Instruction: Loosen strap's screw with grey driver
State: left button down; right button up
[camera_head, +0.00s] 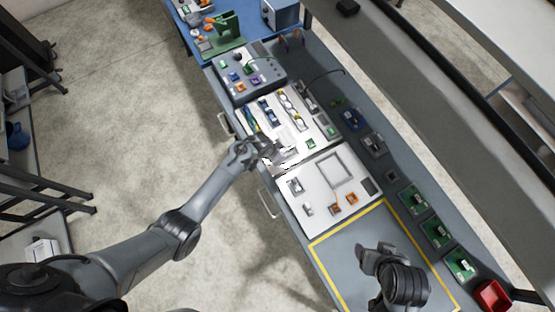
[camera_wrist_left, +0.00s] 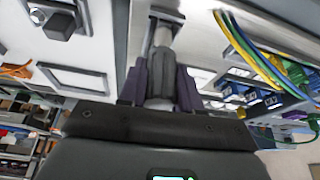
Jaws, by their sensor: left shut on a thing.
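The grey driver (camera_wrist_left: 161,72) is upright in the left wrist view, between the dark fingers of my left gripper (camera_wrist_left: 160,88), which is shut on it. Its far end points at a grey metal bracket (camera_wrist_left: 150,38) on a white panel; this may be the strap. The screw is hidden, and I cannot tell whether the driver touches it. In the head view my left gripper (camera_head: 264,151) is over the near part of the white middle panel (camera_head: 293,158). My right gripper (camera_head: 372,258) hangs over the yellow-bordered area; its jaws are too unclear to judge.
Yellow, green and blue cables (camera_wrist_left: 248,45) run close to the right of the driver. A white panel (camera_head: 318,213) with a square frame lies nearer. The yellow-bordered mat (camera_head: 335,258) looks clear.

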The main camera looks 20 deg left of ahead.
pick_arm(q)
jog(key=n+y, duration=0.1)
jog(key=n, duration=0.2)
jog(key=n+y, duration=0.1)
jog(key=n, duration=0.1)
jog(key=shift+f+n+t, duration=0.1)
jog(key=shift+n+t, duration=0.3)
jog(key=n+y, duration=0.1)
jog(key=n, duration=0.2)
jog(key=shift+n, duration=0.3)
jog(key=n+y, duration=0.1)
jog(key=n, duration=0.1)
jog(key=shift+a+n, duration=0.1)
jog(key=shift+n, duration=0.2)
jog(key=n+g+y+b, duration=0.1)
jog(key=n, duration=0.2)
jog(key=n+g+b, duration=0.1)
jog(key=n, duration=0.1)
jog(key=shift+n+y, duration=0.3)
jog(key=shift+y, duration=0.1)
jog(key=shift+n+b, duration=0.4)
jog(key=shift+n, duration=0.4)
jog(key=shift+s, duration=0.1)
jog(key=shift+r, duration=0.2)
